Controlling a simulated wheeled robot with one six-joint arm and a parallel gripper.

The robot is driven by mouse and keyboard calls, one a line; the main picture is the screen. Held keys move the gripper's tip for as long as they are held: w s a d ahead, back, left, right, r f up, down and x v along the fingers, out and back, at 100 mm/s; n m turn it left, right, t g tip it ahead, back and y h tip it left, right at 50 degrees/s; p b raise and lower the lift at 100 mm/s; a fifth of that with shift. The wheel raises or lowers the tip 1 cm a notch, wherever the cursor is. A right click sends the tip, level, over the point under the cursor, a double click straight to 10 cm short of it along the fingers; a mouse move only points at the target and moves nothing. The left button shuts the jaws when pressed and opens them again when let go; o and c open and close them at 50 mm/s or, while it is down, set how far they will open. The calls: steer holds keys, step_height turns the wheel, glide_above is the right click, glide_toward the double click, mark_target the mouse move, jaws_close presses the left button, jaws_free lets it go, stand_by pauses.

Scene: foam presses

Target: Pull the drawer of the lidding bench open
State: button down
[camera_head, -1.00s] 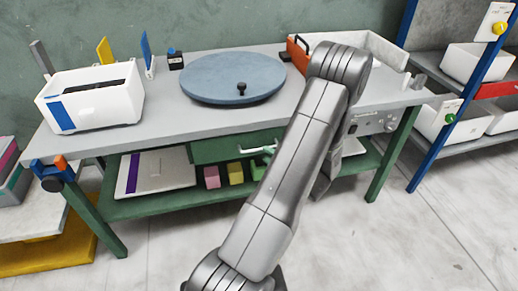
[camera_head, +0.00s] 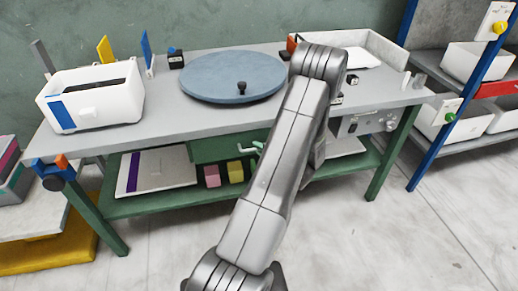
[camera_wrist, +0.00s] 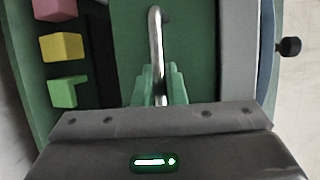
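The lidding bench (camera_head: 150,118) has a grey top and green frame. Its green drawer (camera_head: 215,149) is under the top, partly hidden by my arm in the head view. The drawer front (camera_wrist: 200,50) also shows in the wrist view, with a metal bar handle (camera_wrist: 157,40) running along it. My gripper's pale green fingers (camera_wrist: 159,85) stand close on both sides of the handle and appear shut on it. In the head view my gripper is mostly hidden behind my arm; only a bit of pale green shows beside it.
On the bench are a white box (camera_head: 93,95), a blue-grey round plate (camera_head: 225,78) and a white tray (camera_head: 385,48). Pink (camera_head: 212,176) and yellow (camera_head: 235,171) blocks lie on the lower shelf. A blue-framed rack (camera_head: 405,150) stands right. The floor in front is clear.

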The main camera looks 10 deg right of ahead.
steer(key=s+d+b, duration=0.1)
steer(key=s+b, duration=1.3)
steer(key=s, duration=1.9)
steer(key=shift+s, duration=0.1)
steer(key=c, duration=1.5)
jaws_free()
steer(key=shift+d, duration=0.1)
steer(key=p+v, duration=0.2)
steer(key=v, duration=1.1)
steer(key=shift+s, duration=0.35)
steer(key=shift+d, duration=0.15)
